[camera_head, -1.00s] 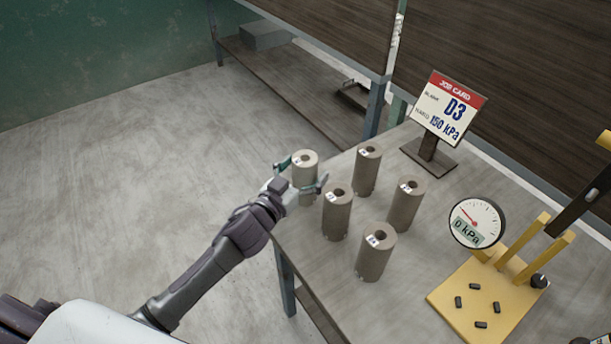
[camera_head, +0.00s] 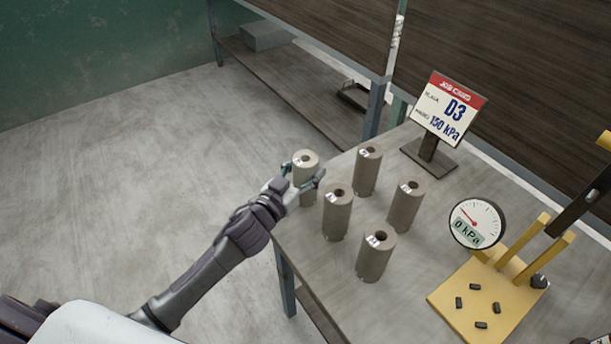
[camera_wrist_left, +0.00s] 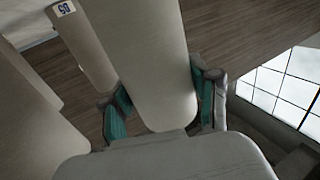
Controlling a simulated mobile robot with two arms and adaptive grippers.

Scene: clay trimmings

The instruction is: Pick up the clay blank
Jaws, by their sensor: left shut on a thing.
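Several grey-brown clay blanks, cylinders with a hole in the top and a small white label, stand upright on the table. My left gripper (camera_head: 297,184) is shut on the leftmost clay blank (camera_head: 306,166), at the table's far left corner. In the left wrist view this held blank (camera_wrist_left: 145,60) lies between the two green-padded fingers (camera_wrist_left: 160,115). The other blanks stand apart: back (camera_head: 367,172), middle (camera_head: 337,212), right (camera_head: 405,207) and front (camera_head: 375,254). I cannot read the label on the held one. My right gripper is not in view.
A round gauge (camera_head: 477,222) reads 0 kPa beside a yellow press base (camera_head: 470,300) with small black pads. A shelf (camera_head: 290,85) stands behind. The bare table (camera_head: 320,270) is free in front.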

